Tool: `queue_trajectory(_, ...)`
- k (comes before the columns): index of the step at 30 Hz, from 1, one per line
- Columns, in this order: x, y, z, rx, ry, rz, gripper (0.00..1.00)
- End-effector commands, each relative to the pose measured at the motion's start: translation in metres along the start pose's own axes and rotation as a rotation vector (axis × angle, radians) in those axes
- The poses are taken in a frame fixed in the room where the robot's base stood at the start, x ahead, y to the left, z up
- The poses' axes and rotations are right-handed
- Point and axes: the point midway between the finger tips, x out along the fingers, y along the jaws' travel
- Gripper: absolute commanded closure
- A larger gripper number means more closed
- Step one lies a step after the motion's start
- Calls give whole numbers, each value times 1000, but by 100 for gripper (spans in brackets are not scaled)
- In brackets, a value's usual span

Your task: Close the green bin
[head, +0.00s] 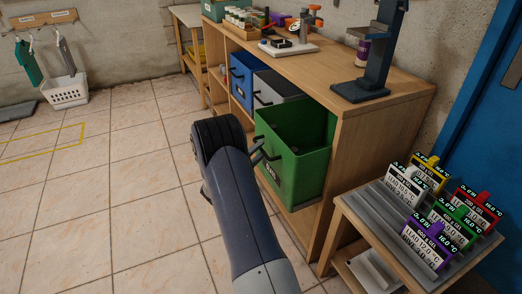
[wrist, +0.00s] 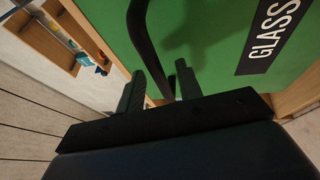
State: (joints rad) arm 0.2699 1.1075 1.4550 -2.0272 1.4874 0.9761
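The green bin (head: 290,166) stands pulled out of the wooden cabinet, its dark inside showing from above. Its front fills much of the wrist view (wrist: 215,30), with a black label reading GLASS (wrist: 272,38). The bin's black bar handle (wrist: 145,35) runs down between my two fingers. My gripper (wrist: 158,82) looks open around the handle, with a finger on each side and small gaps. In the head view my gripper (head: 262,153) is at the bin's front left side, partly hidden by my arm.
A blue bin (head: 243,76) and a grey bin (head: 275,88) sit in the cabinet (head: 375,130) further back. A small table (head: 345,212) with several coloured tags stands at the right. The tiled floor (head: 120,180) at left is clear.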

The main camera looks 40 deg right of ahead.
Motion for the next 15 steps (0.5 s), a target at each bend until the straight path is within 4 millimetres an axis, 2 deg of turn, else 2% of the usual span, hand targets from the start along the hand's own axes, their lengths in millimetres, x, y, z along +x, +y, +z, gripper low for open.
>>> queue_trajectory(5,13,0,0,-1,0,0,66)
queue_trajectory(13,15,0,0,-1,1,0,66)
queue_trajectory(15,15,0,0,-1,1,0,70)
